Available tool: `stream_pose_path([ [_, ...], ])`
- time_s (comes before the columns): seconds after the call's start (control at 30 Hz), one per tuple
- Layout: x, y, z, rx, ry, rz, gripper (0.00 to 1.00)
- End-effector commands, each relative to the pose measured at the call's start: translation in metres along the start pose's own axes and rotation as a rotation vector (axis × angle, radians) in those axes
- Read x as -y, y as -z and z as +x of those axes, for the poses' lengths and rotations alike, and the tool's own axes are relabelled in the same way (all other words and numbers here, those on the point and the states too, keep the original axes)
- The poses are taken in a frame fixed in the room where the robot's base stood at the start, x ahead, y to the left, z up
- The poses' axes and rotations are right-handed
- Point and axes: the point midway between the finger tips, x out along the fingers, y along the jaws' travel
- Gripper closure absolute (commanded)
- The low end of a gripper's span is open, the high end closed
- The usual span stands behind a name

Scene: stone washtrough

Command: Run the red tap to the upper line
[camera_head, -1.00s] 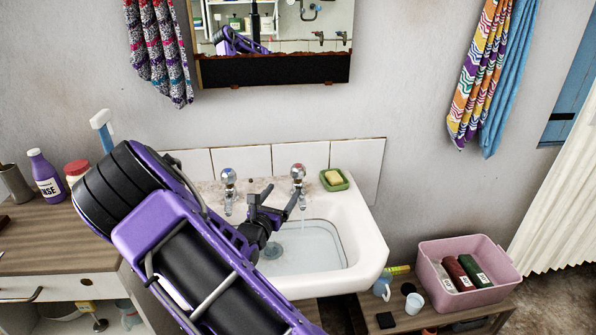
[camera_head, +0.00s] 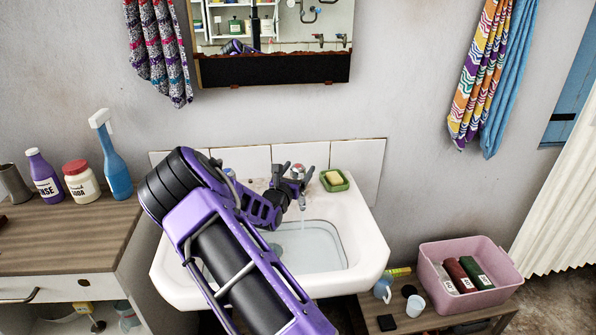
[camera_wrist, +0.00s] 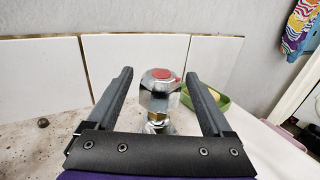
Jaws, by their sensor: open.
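The red tap (camera_head: 298,170) stands at the back right of the white basin (camera_head: 368,245), and a thin stream of water falls from it. Water (camera_head: 312,250) lies in the basin; I cannot make out any level line on the wall. My gripper (camera_head: 293,179) is open at the red tap. In the wrist view the tap's faceted metal head with its red cap (camera_wrist: 161,88) appears between the two spread fingers of my gripper (camera_wrist: 158,73), with a gap on each side. My arm hides part of the basin's left side.
The other tap (camera_head: 229,173) is mostly hidden behind my arm. A green soap dish (camera_head: 343,186) with yellow soap sits right of the red tap. Bottles stand on the left counter (camera_head: 80,235). A pink crate (camera_head: 490,297) is at lower right.

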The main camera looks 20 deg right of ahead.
Motion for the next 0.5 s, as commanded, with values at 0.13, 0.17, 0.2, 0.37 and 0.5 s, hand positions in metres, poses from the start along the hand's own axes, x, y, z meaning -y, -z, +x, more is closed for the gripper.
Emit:
stream_pose_path([
  [0.13, 0.0000, 0.0000, -0.0003, 0.000, 0.000, 0.000, 0.31],
  [0.17, 0.0001, 0.0000, -0.0003, 0.000, 0.000, 0.000, 0.37],
  [0.2, 0.0001, 0.0000, -0.0003, 0.000, 0.000, 0.000, 0.44],
  [0.37, 0.0000, 0.0000, -0.0004, 0.000, 0.000, 0.000, 0.73],
  [0.5, -0.0001, 0.0000, -0.0005, 0.000, 0.000, 0.000, 0.98],
])
